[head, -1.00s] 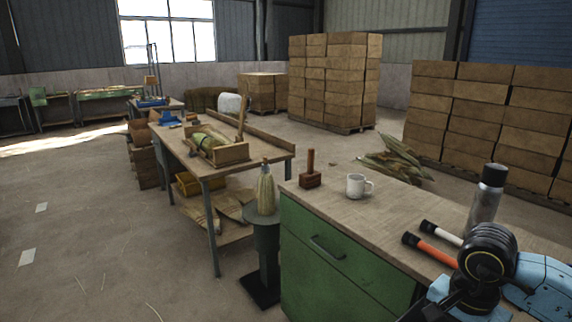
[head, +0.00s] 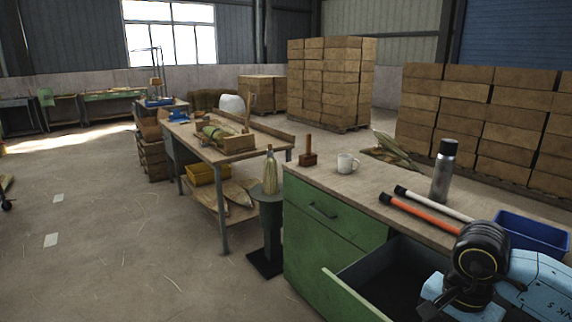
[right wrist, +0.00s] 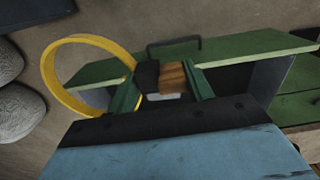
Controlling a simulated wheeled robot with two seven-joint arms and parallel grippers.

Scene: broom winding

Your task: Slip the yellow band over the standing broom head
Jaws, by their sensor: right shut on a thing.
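The broom head (head: 270,174) is a pale straw bundle with a narrow top. The yellow band (right wrist: 62,72) is a round hoop at the left of the right wrist view. My right gripper (right wrist: 170,80) is shut on a small brown and black block that meets the hoop's right side; it appears to be part of the band. The band is well apart from the broom head and does not show in the head view. My left gripper is not in view.
The green cabinet (head: 310,235) has an open drawer (head: 345,290) near my right arm. Floor left of the pedestal is clear.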

